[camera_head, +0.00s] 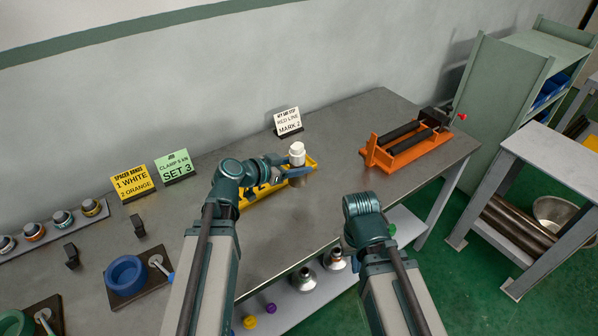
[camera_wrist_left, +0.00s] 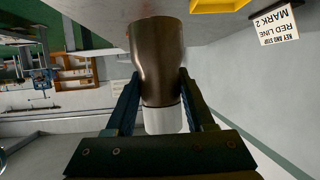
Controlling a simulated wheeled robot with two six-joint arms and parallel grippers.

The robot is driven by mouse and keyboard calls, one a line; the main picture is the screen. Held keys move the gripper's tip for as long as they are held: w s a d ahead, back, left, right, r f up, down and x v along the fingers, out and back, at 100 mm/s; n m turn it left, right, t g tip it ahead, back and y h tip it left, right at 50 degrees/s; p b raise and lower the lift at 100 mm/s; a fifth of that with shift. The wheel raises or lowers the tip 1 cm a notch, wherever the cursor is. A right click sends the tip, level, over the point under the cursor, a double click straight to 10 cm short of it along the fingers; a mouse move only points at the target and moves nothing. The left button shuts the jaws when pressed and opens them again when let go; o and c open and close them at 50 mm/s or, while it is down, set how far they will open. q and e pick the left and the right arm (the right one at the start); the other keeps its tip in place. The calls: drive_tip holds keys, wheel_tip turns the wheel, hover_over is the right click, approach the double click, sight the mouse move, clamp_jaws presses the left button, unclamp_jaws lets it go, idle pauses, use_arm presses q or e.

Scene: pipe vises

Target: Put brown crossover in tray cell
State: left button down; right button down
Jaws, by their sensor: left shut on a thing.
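The brown crossover (camera_head: 299,181) is a brown piece with a white end (camera_head: 297,150). My left gripper (camera_head: 288,172) is shut on it and holds it upright, white end up, over the right part of the yellow tray (camera_head: 250,202). In the left wrist view the brown body (camera_wrist_left: 158,55) sits between the two fingers of the left gripper (camera_wrist_left: 157,85), and a corner of the yellow tray (camera_wrist_left: 220,5) shows at the top. The left arm and gripper hide much of the tray and its cells. My right arm shows, but its gripper is out of sight.
An orange vise (camera_head: 405,150) stands on the right of the grey bench. A "Red Line Mark 2" sign (camera_head: 288,121) stands behind the tray. A blue vise (camera_head: 125,275) and a rack of banded fittings (camera_head: 62,219) are at left. Metal fittings (camera_head: 304,279) are on the lower shelf.

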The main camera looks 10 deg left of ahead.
use_arm(q)
drive_tip(key=a+f+n+t+y+b, duration=0.1)
drive_tip(key=a+f+n+y+b, duration=0.15)
drive_tip(key=a, duration=0.45)
drive_tip(key=shift+m+h, duration=0.35)
drive_tip(key=shift+h, duration=0.1)
drive_tip(key=w+d, duration=0.1)
drive_tip(key=w, duration=0.4)
drive_tip(key=w+d+f, duration=0.1)
drive_tip(key=w+d, duration=0.1)
drive_tip(key=w, duration=0.3)
drive_tip(key=w+d+b, duration=0.1)
drive_tip(key=w, duration=0.4)
drive_tip(key=shift+w+d+f, duration=0.2)
drive_tip(key=shift+w+f, duration=0.15)
drive_tip(key=shift+w, duration=0.05)
drive_tip(key=shift+f, duration=0.1)
drive_tip(key=shift+f+b, duration=1.65)
drive_tip(key=shift+b, duration=0.1)
drive_tip(key=shift+f, duration=0.2)
drive_tip(key=shift+c, duration=1.3)
unclamp_jaws()
drive_tip(key=shift+r, duration=0.1)
